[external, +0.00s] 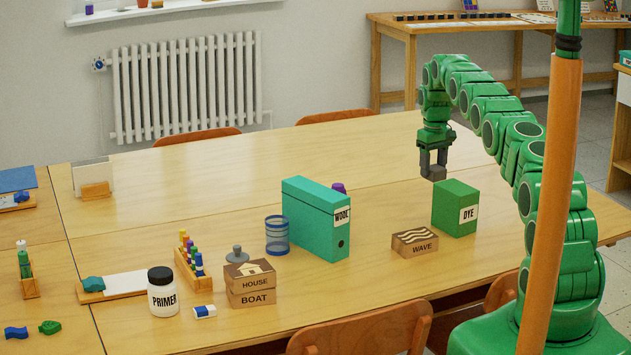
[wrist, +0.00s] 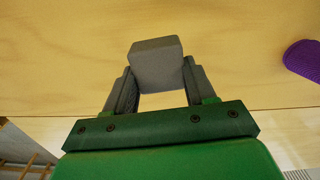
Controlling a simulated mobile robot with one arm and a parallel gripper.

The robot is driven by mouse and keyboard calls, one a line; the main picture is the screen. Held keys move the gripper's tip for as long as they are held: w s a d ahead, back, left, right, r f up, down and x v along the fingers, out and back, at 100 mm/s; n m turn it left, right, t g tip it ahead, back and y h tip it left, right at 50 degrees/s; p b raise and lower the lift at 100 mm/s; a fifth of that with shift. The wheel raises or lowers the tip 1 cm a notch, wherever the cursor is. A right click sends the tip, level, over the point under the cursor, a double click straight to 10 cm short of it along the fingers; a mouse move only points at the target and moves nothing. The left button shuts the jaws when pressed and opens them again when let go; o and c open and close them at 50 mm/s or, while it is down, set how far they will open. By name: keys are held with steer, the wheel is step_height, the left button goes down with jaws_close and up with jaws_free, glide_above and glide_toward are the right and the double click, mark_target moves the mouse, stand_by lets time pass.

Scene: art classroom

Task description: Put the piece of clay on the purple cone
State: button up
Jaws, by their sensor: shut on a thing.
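The piece of clay appears as a grey block (external: 434,173) between the fingers of my gripper (external: 433,162). My gripper is shut on it and holds it above the table, behind the green DYE box. In the wrist view the grey block (wrist: 157,62) sits between the two fingertips (wrist: 160,80). A purple thing (external: 338,187), likely the purple cone, shows only its top behind the teal WOOL box, left of my gripper. A purple ribbed object (wrist: 303,59) is cut by the right edge of the wrist view, apart from the clay.
The teal WOOL box (external: 310,222) stands in front of the purple thing. The green DYE box (external: 453,208) and WAVE block (external: 415,242) stand near my arm. A blue mesh cup (external: 277,236) is left of the teal box. The table's back middle (external: 270,165) is clear.

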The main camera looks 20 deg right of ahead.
steer(key=s+a+r+n, duration=0.45)
steer(key=a+n, duration=0.25)
steer(key=a, duration=0.2)
steer(key=s+a+r+n, duration=0.3)
steer(key=a+r+n, duration=0.2)
steer(key=a+n, duration=0.3)
steer(key=s+a+r+n, duration=0.3)
steer(key=a+r+n, duration=0.25)
steer(key=a, duration=0.55)
glide_above(335, 185)
steer(key=shift+n, duration=0.25)
steer(key=shift+s+f, duration=0.2)
steer(key=shift+f, duration=4.6)
steer(key=shift+f, duration=0.15)
steer(key=shift+w+f, duration=0.15)
steer(key=shift+f, duration=1.55)
